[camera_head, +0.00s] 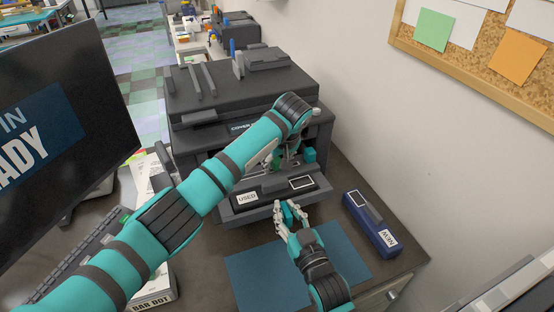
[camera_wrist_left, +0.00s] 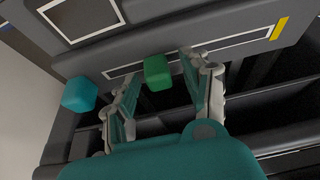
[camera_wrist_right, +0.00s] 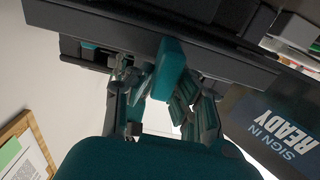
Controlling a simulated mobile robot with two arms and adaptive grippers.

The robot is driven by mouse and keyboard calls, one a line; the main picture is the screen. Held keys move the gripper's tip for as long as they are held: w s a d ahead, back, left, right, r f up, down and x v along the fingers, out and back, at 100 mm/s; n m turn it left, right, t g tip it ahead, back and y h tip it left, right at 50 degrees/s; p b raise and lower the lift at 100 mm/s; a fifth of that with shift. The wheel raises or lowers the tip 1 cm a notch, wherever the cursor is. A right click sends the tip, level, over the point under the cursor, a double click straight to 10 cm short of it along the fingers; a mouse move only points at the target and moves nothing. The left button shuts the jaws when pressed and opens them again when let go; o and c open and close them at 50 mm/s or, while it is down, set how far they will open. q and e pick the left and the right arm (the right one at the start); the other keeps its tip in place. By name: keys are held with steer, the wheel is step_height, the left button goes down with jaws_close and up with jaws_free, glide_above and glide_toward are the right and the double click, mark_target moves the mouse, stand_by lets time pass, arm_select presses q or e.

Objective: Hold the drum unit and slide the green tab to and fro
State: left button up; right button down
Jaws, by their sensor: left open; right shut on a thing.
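The drum unit (camera_head: 272,190) is a dark grey bar labelled USED at the copier's open front. My right gripper (camera_head: 289,211) is shut on its teal front handle (camera_wrist_right: 170,62), which shows between the fingers in the right wrist view (camera_wrist_right: 165,85). The green tab (camera_wrist_left: 158,72) sits at a white-outlined slot on the drum unit, with a yellow mark (camera_wrist_left: 279,28) at the slot's right end. My left gripper (camera_wrist_left: 160,78) is open, with a finger on each side of the tab and a visible gap. My left arm hides part of the copier in the head view.
The copier (camera_head: 240,85) stands behind, with a teal block (camera_head: 309,155) inside its opening. A dark blue unit labelled NEW (camera_head: 370,224) lies at right. A blue mat (camera_head: 256,275) lies in front. A monitor (camera_head: 60,130) and keyboard (camera_head: 92,248) are at left; the wall is close at right.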

arm_select(q)
jaws_close()
steer(key=shift+d, duration=0.1)
steer(key=d, duration=0.1)
steer(key=w+d, duration=0.1)
steer(key=d, duration=0.1)
steer(key=shift+w+r, duration=0.1)
steer(key=shift+w, duration=0.25)
steer(key=shift+w+d, duration=0.1)
steer(key=shift+d, duration=0.3)
jaws_free()
steer(key=shift+d, duration=0.15)
